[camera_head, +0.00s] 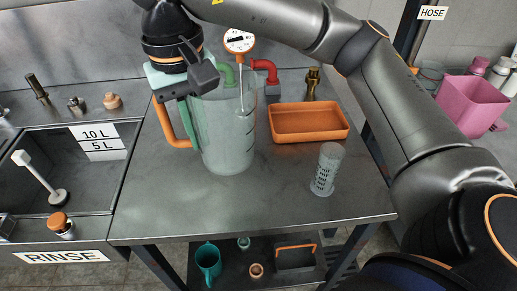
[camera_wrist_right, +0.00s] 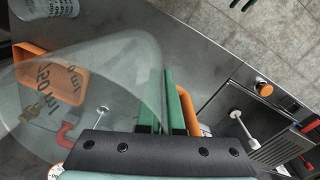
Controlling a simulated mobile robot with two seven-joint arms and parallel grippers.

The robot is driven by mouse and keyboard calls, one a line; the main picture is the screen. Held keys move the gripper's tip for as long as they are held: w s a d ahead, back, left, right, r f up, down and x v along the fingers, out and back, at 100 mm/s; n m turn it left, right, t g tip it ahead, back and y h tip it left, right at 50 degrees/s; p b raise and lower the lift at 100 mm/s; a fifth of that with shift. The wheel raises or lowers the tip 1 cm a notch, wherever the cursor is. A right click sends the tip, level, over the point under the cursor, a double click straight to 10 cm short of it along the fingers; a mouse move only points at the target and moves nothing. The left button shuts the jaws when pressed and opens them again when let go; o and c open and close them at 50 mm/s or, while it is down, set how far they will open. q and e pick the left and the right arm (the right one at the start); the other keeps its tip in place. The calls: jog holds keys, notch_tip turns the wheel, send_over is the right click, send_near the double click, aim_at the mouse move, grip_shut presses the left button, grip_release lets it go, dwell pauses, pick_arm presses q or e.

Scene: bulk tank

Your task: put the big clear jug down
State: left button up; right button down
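The big clear jug (camera_head: 228,145) is upright over the left part of the steel table, with its orange handle (camera_head: 172,125) on the left. Its base looks to be at the table top; I cannot tell whether it touches. My right gripper (camera_head: 180,90) is at the top of the handle, beside the rim. The exact contact is hidden. My left gripper is not in view.
A sink (camera_head: 85,175) adjoins the table on the left. The table's front is clear.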

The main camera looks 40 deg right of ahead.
jog(key=shift+w+d+f, duration=0.1)
jog(key=shift+d, duration=0.25)
jog(key=w+d+f, duration=0.2)
jog(key=d+f, duration=0.1)
jog(key=f, duration=0.1)
jog(key=w+d+f, duration=0.3)
jog(key=d+f, duration=0.1)
jog(key=w+d+f, duration=0.3)
jog(key=d+f, duration=0.1)
jog(key=shift+f+b, duration=0.2)
jog(key=shift+b, duration=0.2)
jog(key=shift+f, duration=0.15)
jog(key=shift+a+f, duration=0.1)
jog(key=shift+f, duration=0.1)
jog(key=c, duration=1.1)
grip_release()
jog(key=shift+s, duration=0.1)
